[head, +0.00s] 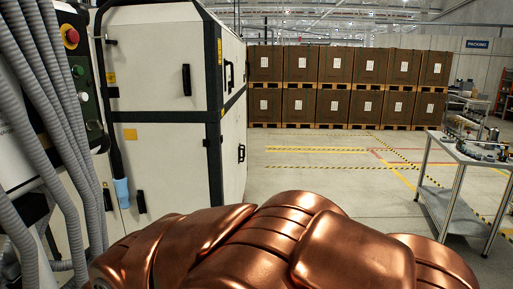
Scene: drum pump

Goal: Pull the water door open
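A white machine cabinet (160,60) with dark edges stands at the left in the head view. Its front has an upper door with a black handle (186,80) and a lower door with a black handle (140,202). Its right side has an upper handle (229,74) and a lower handle (241,153). All these doors look shut. No readable label tells which one is the water door. My gripper is not in view. Copper-coloured parts, which look like my own body, fill the bottom and hide the floor and the cabinet's base there.
Grey hoses (45,80) and a control panel with a red emergency button (70,36) are at the far left. A metal table (475,150) stands at the right. Stacked brown boxes (350,68) line the back. The marked floor (320,165) between is clear.

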